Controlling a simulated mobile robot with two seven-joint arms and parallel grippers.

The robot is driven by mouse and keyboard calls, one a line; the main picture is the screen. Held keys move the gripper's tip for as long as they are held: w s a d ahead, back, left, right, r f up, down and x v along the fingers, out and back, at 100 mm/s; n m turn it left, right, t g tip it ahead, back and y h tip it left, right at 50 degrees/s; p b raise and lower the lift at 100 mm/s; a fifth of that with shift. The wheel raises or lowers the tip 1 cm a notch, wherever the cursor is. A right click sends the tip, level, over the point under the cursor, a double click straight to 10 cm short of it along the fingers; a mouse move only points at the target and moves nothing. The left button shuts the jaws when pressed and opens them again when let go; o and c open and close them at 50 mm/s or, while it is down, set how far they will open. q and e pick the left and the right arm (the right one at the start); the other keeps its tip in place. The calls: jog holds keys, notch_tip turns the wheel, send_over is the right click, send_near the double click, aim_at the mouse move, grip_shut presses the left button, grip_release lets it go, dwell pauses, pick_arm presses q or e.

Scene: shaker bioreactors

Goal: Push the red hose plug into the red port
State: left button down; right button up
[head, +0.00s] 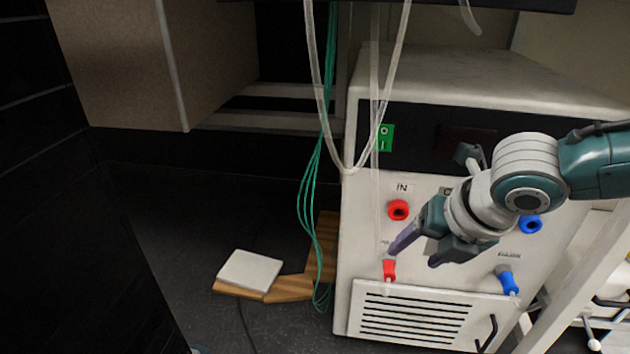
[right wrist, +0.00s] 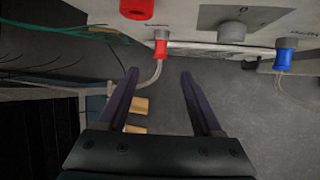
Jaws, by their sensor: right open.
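The red port (head: 398,210) is a red ring below the label "IN" on the white machine's front. It also shows at the top of the right wrist view (right wrist: 136,8). The red hose plug (head: 389,270) sits lower on the same front, below the port, with a clear hose at its lower end. In the right wrist view the plug (right wrist: 161,49) is ahead of the fingers, near the middle. My right gripper (head: 420,256) is open and empty, its fingers apart and pointing toward the plug without touching it. My left gripper is not in view.
A blue port (head: 530,224) and a blue plug (head: 507,279) are on the machine's right side. A vent grille (head: 412,314) lies below the plugs. Clear hoses (head: 347,165) and green cables (head: 308,200) hang on the left. A white block (head: 249,271) lies on wood.

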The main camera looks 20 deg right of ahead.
jog(key=b, duration=0.4)
send_near(388, 280)
jog(key=f, duration=0.2)
jog(key=w+f+b, duration=0.3)
jog(key=shift+d+f, duration=0.15)
jog(key=shift+f, duration=0.05)
jog(key=shift+w+f+b, duration=0.35)
jog(key=shift+f+b, duration=0.25)
jog(key=shift+b, duration=0.25)
jog(key=shift+c, duration=0.4)
grip_shut()
jog(key=shift+s+r+p, duration=0.1)
jog(key=shift+s+p, duration=0.1)
jog(key=shift+p, duration=0.25)
jog(key=shift+s+a+p, duration=0.4)
jog(key=shift+p, duration=0.05)
